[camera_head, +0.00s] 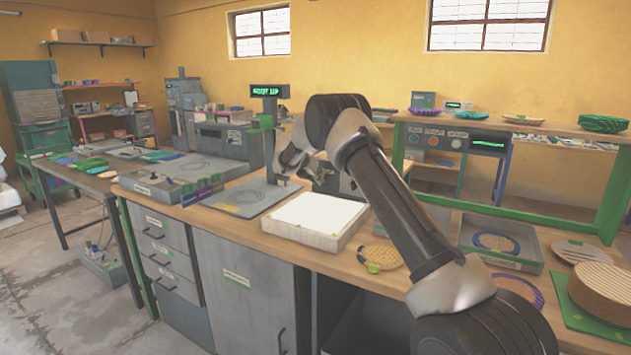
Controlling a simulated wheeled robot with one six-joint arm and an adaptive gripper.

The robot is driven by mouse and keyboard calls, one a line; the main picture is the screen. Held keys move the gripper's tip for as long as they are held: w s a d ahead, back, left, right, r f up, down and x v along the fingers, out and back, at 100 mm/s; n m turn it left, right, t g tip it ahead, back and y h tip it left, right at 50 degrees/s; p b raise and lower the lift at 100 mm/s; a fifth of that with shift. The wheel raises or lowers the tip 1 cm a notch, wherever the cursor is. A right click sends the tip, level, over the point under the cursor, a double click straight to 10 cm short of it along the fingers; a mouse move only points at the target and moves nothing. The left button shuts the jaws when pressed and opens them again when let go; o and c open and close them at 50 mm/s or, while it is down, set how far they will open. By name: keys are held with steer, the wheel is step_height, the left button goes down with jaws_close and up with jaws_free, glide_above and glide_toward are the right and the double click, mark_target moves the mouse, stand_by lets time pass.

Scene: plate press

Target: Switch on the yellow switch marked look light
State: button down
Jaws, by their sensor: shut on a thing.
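I cannot make out a yellow switch marked look light in this view; labels on the bench are too small to read. My gripper (291,160) is at the far end of my arm, over the back of the bench, beside a post with a green-lit display (269,91). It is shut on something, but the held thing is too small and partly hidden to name. A pale box with a bright white top (318,212) stands on the wooden bench (262,232), in front of and below the gripper. My arm hides part of the bench behind it.
A grey plate with ring marks (247,197) lies left of the white box. A grey press-like unit (222,138) stands behind it. A waffle-patterned disc (380,256), grey trays (502,241) and a brown round stack (603,293) are right. A raised shelf (540,127) runs behind.

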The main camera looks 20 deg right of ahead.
steer(key=shift+d+r+y, duration=0.15)
steer(key=shift+r+y, duration=0.05)
steer(key=shift+y, duration=0.1)
steer(key=c, duration=1.4)
jaws_free()
steer(key=shift+c, duration=0.2)
steer(key=v, duration=1.2)
steer(key=shift+w, duration=0.15)
